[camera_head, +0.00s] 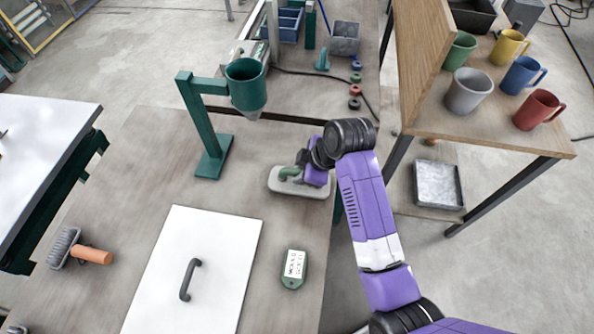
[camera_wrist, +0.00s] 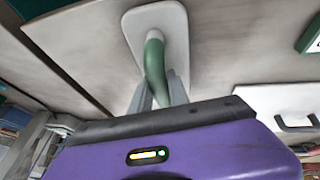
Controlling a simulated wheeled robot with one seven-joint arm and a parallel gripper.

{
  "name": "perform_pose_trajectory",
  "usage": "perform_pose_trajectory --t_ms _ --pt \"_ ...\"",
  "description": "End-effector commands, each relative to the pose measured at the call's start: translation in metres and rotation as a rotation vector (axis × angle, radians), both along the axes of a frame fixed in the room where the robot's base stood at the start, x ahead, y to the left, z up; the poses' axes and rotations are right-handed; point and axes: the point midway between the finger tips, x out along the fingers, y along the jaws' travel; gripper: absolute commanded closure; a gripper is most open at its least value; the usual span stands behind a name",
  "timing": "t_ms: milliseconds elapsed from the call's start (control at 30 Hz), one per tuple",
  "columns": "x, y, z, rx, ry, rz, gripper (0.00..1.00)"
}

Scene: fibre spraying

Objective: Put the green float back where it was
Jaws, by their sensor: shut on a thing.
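The green float (camera_head: 285,184) has a pale grey plate and a curved green handle. It is at the right part of the worktable, right of the green stand with its funnel. My gripper (camera_head: 304,166) is shut on the green handle from the right side. In the wrist view, the two grey fingers of my gripper (camera_wrist: 161,92) close around the handle (camera_wrist: 154,60), and the plate (camera_wrist: 175,18) lies beyond. I cannot tell whether the plate touches the table or hangs just above it.
The worktable (camera_head: 160,150) holds a green stand with a funnel (camera_head: 246,88), a white panel with a black handle (camera_head: 215,235), a green labelled tag (camera_head: 293,268) and an orange-handled brush (camera_head: 75,250). A side table (camera_head: 500,125) at right carries several mugs.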

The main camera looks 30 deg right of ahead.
Motion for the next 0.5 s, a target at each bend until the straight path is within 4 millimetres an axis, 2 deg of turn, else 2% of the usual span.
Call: perform_pose_trajectory --t_ms 133,167,267,500 --pt "0.0003 0.0001 -0.0019 0.0 0.0 0.0 1.0" --pt "0.0001 0.0 -0.0025 0.0 0.0 -0.001 0.77" --pt "0.0002 0.0001 -0.0019 0.0 0.0 -0.001 0.57" --pt "0.0003 0.0003 -0.0018 0.0 0.0 0.0 0.57"
